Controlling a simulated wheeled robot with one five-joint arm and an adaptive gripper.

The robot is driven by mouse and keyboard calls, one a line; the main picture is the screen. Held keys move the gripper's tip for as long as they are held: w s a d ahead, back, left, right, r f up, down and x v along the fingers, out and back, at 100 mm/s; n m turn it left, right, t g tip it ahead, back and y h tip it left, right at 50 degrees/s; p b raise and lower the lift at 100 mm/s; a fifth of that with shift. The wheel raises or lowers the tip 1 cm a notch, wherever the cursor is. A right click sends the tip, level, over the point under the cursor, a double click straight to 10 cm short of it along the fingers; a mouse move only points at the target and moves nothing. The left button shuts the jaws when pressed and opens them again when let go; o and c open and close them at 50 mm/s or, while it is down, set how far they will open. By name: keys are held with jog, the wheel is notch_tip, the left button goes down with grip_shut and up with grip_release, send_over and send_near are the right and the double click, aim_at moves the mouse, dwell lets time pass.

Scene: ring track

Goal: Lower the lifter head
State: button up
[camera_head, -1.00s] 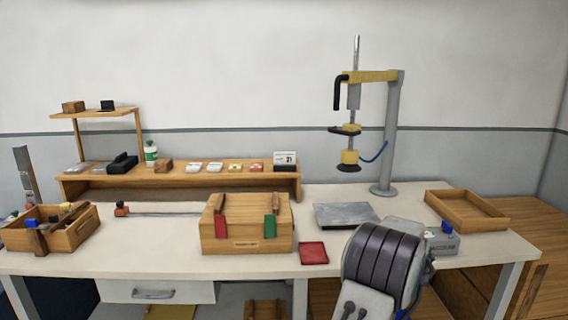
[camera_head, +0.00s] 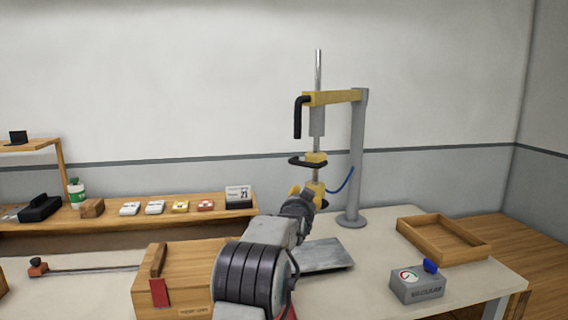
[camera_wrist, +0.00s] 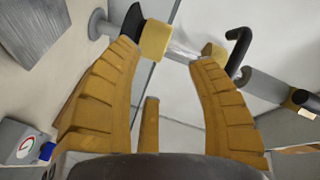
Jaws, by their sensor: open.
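The lifter head is a yellow block on a vertical rod, partly hidden behind my gripper in the head view (camera_head: 318,188). In the wrist view its yellow block (camera_wrist: 155,40) and black cup (camera_wrist: 132,20) show beyond my left finger's tip. Above it on the rod is a second yellow block with a black handle (camera_head: 303,162); this handle also shows in the wrist view (camera_wrist: 240,45). My gripper (camera_wrist: 165,54) is open, its yellow fingers spread toward the lifter's rod. I cannot tell whether they touch it.
The lifter's grey post (camera_head: 357,160) stands at the back. A grey plate (camera_head: 328,255) lies below the head. A grey gauge box (camera_head: 417,287) with a blue knob and an empty wooden tray (camera_head: 460,255) are right. A wooden box (camera_head: 165,285) sits left of my arm.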

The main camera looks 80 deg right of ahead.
aim_at(305, 165)
notch_tip(305, 165, up, 7)
jog(key=m+h, duration=0.3)
jog(key=m, duration=0.3)
jog(key=shift+w+d+r+p, duration=0.2)
jog(key=shift+d+p, duration=0.5)
jog(key=shift+d, duration=0.55)
jog(key=shift+w+d+r+p, duration=0.1)
jog(key=shift+d+r+p, duration=0.2)
jog(key=shift+d+p, duration=0.65)
jog(key=shift+w+d+r+p, duration=0.15)
jog(key=shift+d+r+p, duration=0.2)
jog(key=shift+d, duration=1.2)
jog(key=shift+f, duration=0.1)
grip_shut()
